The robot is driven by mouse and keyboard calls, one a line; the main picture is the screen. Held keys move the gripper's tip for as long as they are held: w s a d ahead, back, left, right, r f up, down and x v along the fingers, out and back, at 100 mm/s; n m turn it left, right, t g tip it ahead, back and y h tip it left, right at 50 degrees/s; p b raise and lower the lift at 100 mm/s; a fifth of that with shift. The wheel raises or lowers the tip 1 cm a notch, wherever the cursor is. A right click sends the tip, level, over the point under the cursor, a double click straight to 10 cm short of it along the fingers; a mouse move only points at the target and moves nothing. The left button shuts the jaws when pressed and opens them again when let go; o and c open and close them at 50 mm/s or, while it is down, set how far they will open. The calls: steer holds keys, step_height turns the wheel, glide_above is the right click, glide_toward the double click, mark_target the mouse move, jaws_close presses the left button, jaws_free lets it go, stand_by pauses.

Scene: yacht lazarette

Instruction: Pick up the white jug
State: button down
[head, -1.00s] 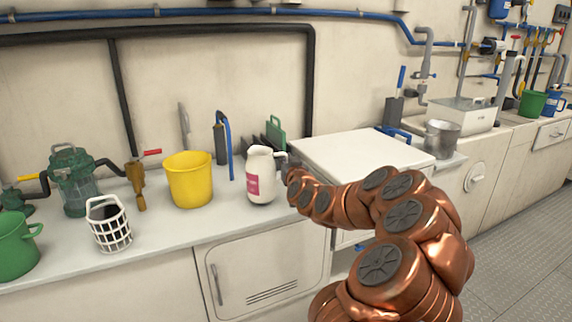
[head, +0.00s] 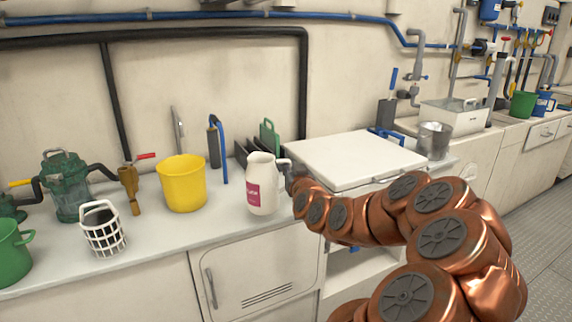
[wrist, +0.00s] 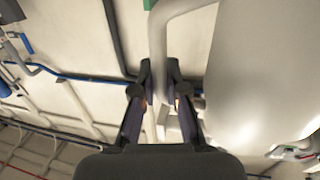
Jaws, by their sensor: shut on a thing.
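The white jug (head: 262,190) with a pink label stands upright on the counter, between the yellow bucket and the white raised box. I cannot see a gap under it. My gripper (head: 286,166) is at its right, handle side. In the wrist view the jug's large pale body (wrist: 250,75) fills the right, with its handle running between the fingertips. My gripper (wrist: 156,78) is shut on that handle there. In the head view the fingers are small and partly hidden by my arm.
Left of the jug are the yellow bucket (head: 182,185), a white basket (head: 103,230), a green pump (head: 66,185) and a brass fitting (head: 130,188). A blue-handled hand pump (head: 214,148) stands behind. The white box (head: 345,160) is close on the right. Clear counter (head: 165,237) lies in front.

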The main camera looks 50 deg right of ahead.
steer(key=v, duration=0.2)
steer(key=shift+s+r, duration=0.2)
steer(key=shift+s, duration=0.15)
steer(key=shift+b+v, duration=2.5)
steer(key=shift+b, duration=0.05)
steer(key=shift+s+d+r, duration=0.1)
steer(key=shift+s+r, duration=0.15)
steer(key=shift+s, duration=0.05)
